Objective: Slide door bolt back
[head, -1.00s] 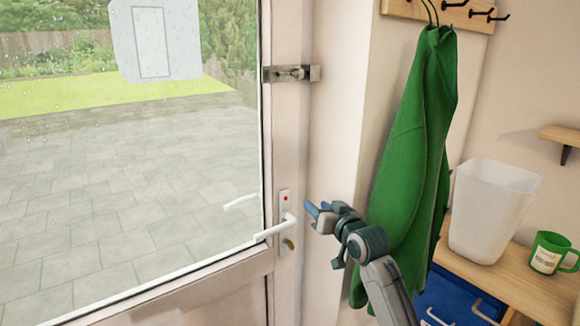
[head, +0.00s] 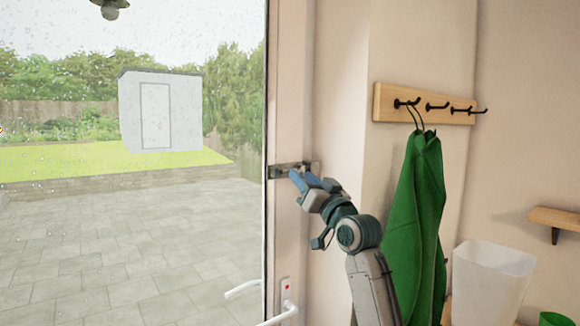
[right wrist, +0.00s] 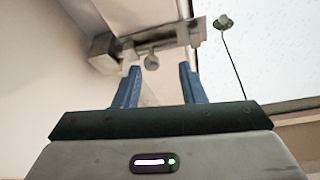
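The metal door bolt (head: 287,170) sits high on the white frame of the glazed door (head: 284,110), at the door's right edge. In the right wrist view the bolt (right wrist: 150,42) runs across the top, with its small round knob (right wrist: 152,61) sticking out towards me. My right gripper (head: 299,178) is at the bolt and partly covers it in the head view. In the right wrist view its two blue fingers (right wrist: 160,70) are apart, with the knob between or just beyond their tips. I cannot tell whether they touch it. My left gripper is not in view.
A white door handle (head: 278,316) is lower on the door. Right of my arm, a green cloth garment (head: 415,215) hangs from a wooden hook rail (head: 425,104).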

